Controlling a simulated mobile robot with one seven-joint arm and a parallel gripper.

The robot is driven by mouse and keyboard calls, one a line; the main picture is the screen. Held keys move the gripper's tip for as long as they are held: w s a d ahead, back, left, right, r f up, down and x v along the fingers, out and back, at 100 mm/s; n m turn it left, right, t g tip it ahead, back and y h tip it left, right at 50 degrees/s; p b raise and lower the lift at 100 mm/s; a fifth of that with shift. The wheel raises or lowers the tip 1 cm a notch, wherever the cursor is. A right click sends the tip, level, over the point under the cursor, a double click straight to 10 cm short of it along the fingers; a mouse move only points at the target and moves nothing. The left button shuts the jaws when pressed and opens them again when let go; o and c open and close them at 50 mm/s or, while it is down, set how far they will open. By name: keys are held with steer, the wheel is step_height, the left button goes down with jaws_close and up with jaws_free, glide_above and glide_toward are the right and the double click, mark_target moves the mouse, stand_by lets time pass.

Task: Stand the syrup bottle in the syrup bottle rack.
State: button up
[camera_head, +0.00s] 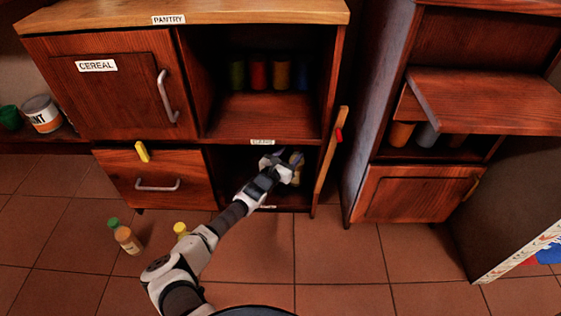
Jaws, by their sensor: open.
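My gripper (281,165) is open and reaches into the lower right compartment (225,170) of the pantry cabinet. A small tan bottle (297,164) stands roughly upright at its fingertips inside that compartment. It may be the syrup bottle, but its label is too small to read. I cannot tell whether the fingers touch it. The label (262,142) above the opening is not readable. Any rack in the compartment is hidden by my gripper and the dark shade.
An orange bottle with a green cap (125,238) and a yellow-capped bottle (181,230) are on the tiled floor. An open wooden door (330,155) stands right of the compartment. Several cans (258,75) are on the shelf above. A second cabinet (415,192) stands at right.

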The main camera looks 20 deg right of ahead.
steer(key=p+v, duration=0.1)
steer(key=v, duration=0.5)
steer(key=shift+s+a, duration=0.25)
steer(key=shift+s, duration=0.05)
